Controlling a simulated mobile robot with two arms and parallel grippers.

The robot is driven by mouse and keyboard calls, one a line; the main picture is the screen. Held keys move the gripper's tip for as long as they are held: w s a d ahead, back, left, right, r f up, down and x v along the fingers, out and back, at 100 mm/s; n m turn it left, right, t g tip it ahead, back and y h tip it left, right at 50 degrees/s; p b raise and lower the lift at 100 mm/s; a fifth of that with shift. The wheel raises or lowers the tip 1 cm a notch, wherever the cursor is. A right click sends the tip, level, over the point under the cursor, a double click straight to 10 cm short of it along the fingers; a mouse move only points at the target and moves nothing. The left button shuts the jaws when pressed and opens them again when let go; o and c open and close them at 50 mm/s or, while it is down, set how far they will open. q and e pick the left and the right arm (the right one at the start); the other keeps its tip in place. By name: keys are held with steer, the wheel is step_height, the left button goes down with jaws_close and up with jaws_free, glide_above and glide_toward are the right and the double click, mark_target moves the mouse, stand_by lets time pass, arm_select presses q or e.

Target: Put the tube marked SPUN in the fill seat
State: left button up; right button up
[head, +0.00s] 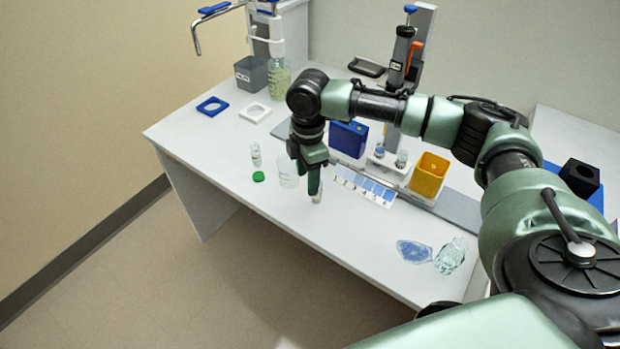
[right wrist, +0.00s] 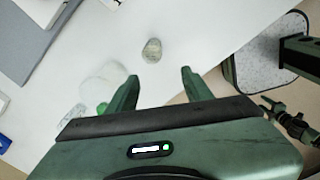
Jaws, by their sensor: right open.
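My right gripper (head: 314,186) points down over the white table and is open. A small clear tube or vial (head: 317,198) stands just under its fingers, partly hidden by them. In the right wrist view this vial (right wrist: 152,51) is just beyond and between the two open fingertips (right wrist: 158,78), not held. Another clear tube (head: 255,154) stands farther left. Two small vials (head: 401,158) (head: 379,152) sit on a white block at the back. I cannot read SPUN on any of them, and I cannot tell which place is the fill seat. My left gripper does not show.
A clear beaker (head: 288,173) and a green cap (head: 258,176) are left of the gripper. A blue box (head: 348,139), a numbered strip (head: 365,186) and a yellow bin (head: 429,174) stand behind. Clear glassware (head: 451,255) is at the front right. The table's front edge is close.

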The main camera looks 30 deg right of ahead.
steer(key=d, duration=0.1)
steer(key=w+d+r, duration=0.1)
steer(key=d, duration=0.1)
steer(key=shift+w+r, duration=0.25)
steer(key=shift+r, duration=0.15)
steer(key=f, duration=0.2)
steer(key=s+f, duration=0.1)
steer(key=f, duration=0.4)
steer(key=shift+s+a+f+p, duration=0.1)
steer(key=shift+s+f+p, duration=0.05)
steer(key=shift+p, duration=0.15)
jaws_close()
